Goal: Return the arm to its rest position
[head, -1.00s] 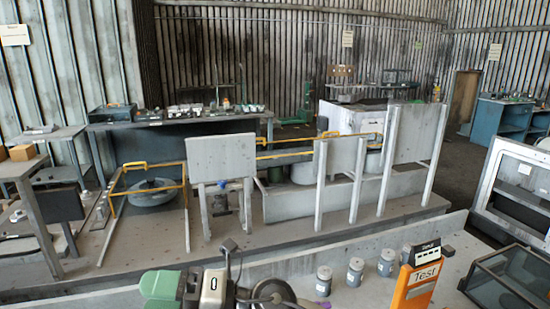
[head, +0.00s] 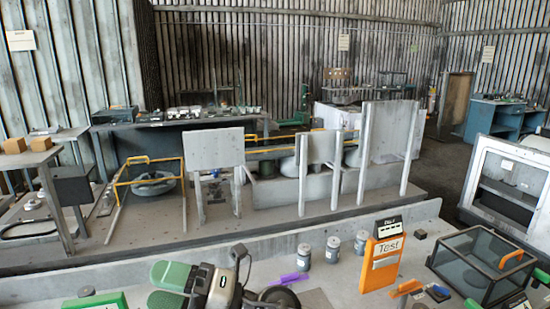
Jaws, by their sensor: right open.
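My right gripper (head: 158,286) shows at the bottom edge, left of centre. Its two green fingers point left and stand apart, with nothing visible between them. Its silver body (head: 220,288) lies to the right of the fingers, with a black part standing above it. The lower part of the arm is cut off by the frame edge. The gripper shows above the grey front bench (head: 340,290), and its gap to the bench cannot be told. My left gripper is not seen.
On the front bench are several small grey cans (head: 333,249), a purple item (head: 289,279), an orange "Test" holder (head: 381,265) and a dark glass-sided case (head: 484,262). A green item (head: 96,301) lies at lower left. Upright panels (head: 216,149) stand behind.

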